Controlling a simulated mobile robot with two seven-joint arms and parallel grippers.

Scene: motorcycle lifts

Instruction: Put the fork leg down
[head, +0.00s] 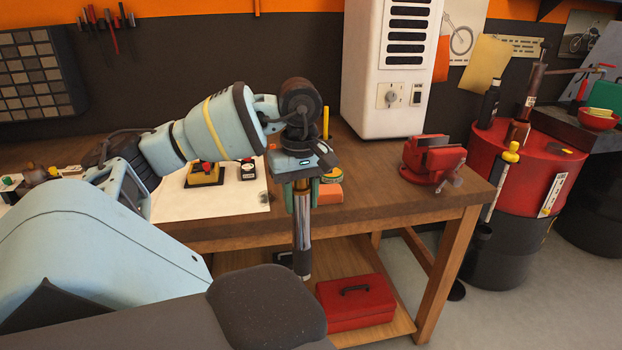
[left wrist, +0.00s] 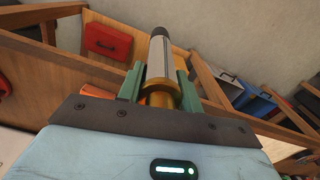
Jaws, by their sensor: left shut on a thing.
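The fork leg (head: 302,240) is a chrome tube with a dark lower end, hanging upright in front of the workbench's edge. My left gripper (head: 302,198) is shut on its upper part, with green fingers on either side. In the left wrist view, the fork leg (left wrist: 157,62) points away from the gripper (left wrist: 159,90), showing a gold collar between the green fingers, a silver tube and a black far end. Its top is hidden by the gripper in the head view. My right gripper is not in view.
The wooden workbench (head: 395,205) holds a white sheet (head: 230,205), a red vise (head: 433,160) and a white cabinet (head: 385,100). A red toolbox (head: 355,302) sits on the lower shelf. A red drum (head: 540,165) stands at right.

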